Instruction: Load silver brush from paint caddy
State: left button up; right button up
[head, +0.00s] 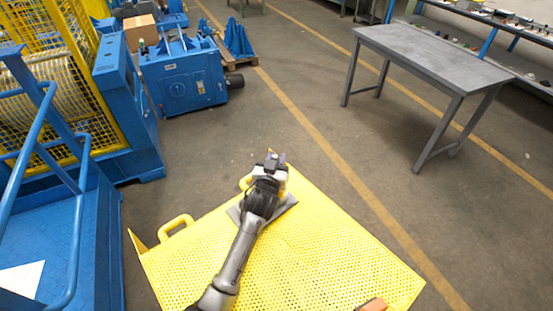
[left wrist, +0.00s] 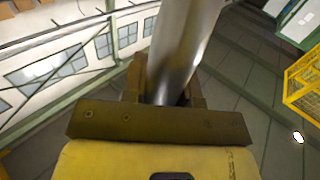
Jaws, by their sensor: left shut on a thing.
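My left gripper (head: 273,160) is over the far corner of the yellow perforated platform (head: 215,250). In the left wrist view, the dark fingers of my left gripper (left wrist: 168,88) are shut on a smooth silver cylinder (left wrist: 183,45), which extends away from the palm. It may be the silver brush, but no bristles show. In the head view the held thing is too small to make out. A flat grey piece (head: 287,208) lies under my left arm, partly hidden by it. I cannot make out a paint caddy. My right gripper is not in view.
A yellow handle (head: 176,224) rises at the platform's left edge. An orange object (head: 373,304) is at its near edge. Blue machinery (head: 185,85) stands at the left and back. A grey table (head: 430,55) stands at the right, with open floor between.

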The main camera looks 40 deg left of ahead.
pick_arm(q)
notch_tip(320, 180, up, 7)
jog(key=p, duration=0.6)
jog(key=shift+f, duration=0.1)
dwell(0.7)
